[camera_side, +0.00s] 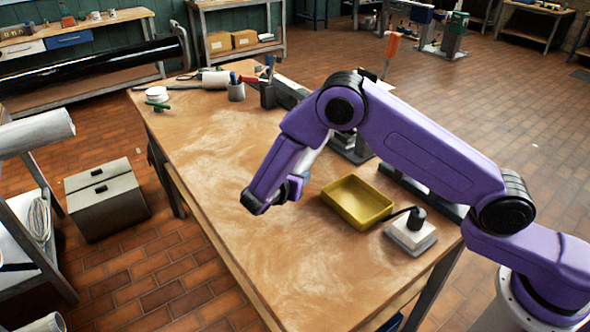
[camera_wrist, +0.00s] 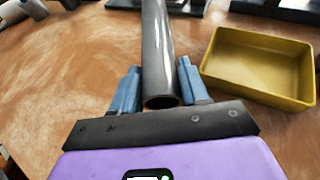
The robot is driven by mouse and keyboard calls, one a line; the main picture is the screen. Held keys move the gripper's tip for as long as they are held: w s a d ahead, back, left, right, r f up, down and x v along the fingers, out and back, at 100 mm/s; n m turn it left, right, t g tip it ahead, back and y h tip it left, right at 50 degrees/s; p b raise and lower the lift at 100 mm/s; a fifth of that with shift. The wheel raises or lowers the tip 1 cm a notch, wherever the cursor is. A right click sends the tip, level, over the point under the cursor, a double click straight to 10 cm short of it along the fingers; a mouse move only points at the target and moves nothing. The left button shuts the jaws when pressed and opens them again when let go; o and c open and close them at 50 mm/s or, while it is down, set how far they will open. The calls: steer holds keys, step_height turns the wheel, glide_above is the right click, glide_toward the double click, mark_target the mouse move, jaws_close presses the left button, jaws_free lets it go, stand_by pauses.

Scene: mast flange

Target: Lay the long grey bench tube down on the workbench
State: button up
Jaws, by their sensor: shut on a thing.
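The long grey bench tube (camera_wrist: 157,45) is between the two blue fingers of my gripper (camera_wrist: 158,68) in the wrist view. Its open round end faces the camera, and its other end runs out past the top of the picture. My gripper is shut on the tube near this open end. In the side view my gripper (camera_side: 298,184) is over the middle of the workbench (camera_side: 215,190), left of the yellow tray. There my arm hides most of the tube, and only a pale strip (camera_side: 313,158) shows. I cannot tell whether the tube touches the bench.
A yellow tray (camera_side: 345,218) sits close to the right of my gripper. A grey block with a black knob (camera_side: 410,238) stands beside it. Dark metal fixtures line the bench's right side. Cups and tools lie at the far end. The left and near bench top is clear.

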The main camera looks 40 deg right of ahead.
steer(key=shift+f, duration=3.55)
steer(key=o, duration=1.2)
steer(key=shift+o, duration=0.2)
steer(key=v, duration=1.7)
steer(key=shift+s+a+r, duration=0.1)
steer(key=shift+a+r, duration=0.05)
